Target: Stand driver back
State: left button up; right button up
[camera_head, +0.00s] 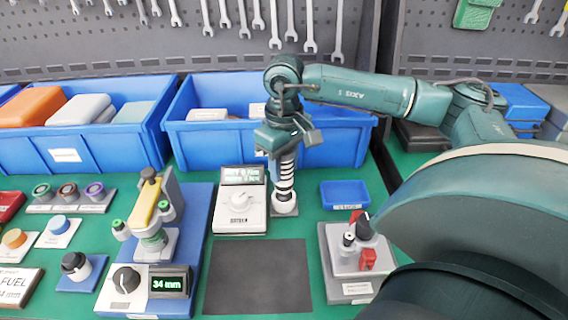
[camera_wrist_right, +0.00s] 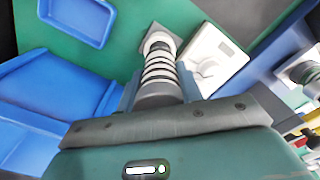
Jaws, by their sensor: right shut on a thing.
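The driver (camera_head: 285,178), a dark cylinder with white and black bands, stands upright under my right gripper (camera_head: 284,143) in the head view. My right gripper is shut on its upper part. Its lower end is at the white round seat of a small grey stand (camera_head: 285,211); I cannot tell whether it is fully seated. In the right wrist view the banded driver (camera_wrist_right: 160,72) runs from the jaws to the stand (camera_wrist_right: 158,38), in line with it. The driver's top is hidden by the gripper. My left gripper is not in view.
A white meter with a knob (camera_head: 240,205) stands close left of the stand, and a small blue tray (camera_head: 345,194) close right. A large blue bin (camera_head: 340,148) is behind. A dark mat (camera_head: 258,277) lies clear in front. A grey fixture with red parts (camera_head: 350,262) is front right.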

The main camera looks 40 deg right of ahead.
dwell(0.5)
jog(key=o, duration=1.2)
jog(key=shift+c, duration=0.2)
notch_tip(320, 180, up, 9)
jog(key=p, duration=0.5)
jog(key=shift+p, duration=0.4)
jog(key=shift+f, duration=0.1)
